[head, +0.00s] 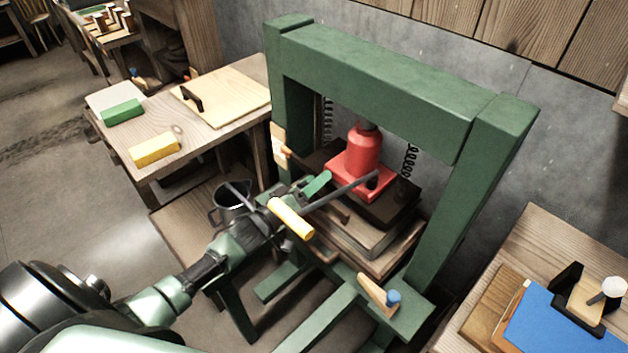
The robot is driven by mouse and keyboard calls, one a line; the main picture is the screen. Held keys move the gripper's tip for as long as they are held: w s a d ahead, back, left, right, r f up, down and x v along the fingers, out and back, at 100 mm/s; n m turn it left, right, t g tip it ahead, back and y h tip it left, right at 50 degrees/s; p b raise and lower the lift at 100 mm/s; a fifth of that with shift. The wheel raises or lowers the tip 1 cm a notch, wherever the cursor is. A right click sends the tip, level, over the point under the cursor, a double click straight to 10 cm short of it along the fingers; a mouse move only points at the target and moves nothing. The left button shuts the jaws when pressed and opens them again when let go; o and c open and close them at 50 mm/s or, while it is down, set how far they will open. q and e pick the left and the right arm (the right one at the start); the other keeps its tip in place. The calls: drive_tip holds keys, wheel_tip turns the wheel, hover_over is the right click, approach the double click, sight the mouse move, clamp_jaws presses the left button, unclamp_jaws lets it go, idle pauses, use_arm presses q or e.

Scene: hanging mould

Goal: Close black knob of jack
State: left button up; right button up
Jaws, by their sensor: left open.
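The red jack (362,150) stands upright inside the green press frame (375,75), on a dark plate. A small dark part, which looks like the black knob (372,182), shows low on the front of its red base. A grey lever bar (340,192) runs from the base toward my left gripper (306,194). My left gripper is open, in front of and to the left of the jack, apart from the knob. A pale yellow cylindrical handle (291,218) lies across the view by the gripper; I cannot tell whether they touch. My right gripper is out of view.
A wooden table (218,128) at left bears a green block (122,112), a yellow block (154,149) and a board with a handle. A dark bucket (232,198) stands beside my left arm. Another table at lower right bears a blue sheet (548,325). The frame posts flank the jack.

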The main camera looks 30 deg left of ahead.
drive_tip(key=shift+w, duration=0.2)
use_arm(q)
drive_tip(key=c, duration=1)
clamp_jaws()
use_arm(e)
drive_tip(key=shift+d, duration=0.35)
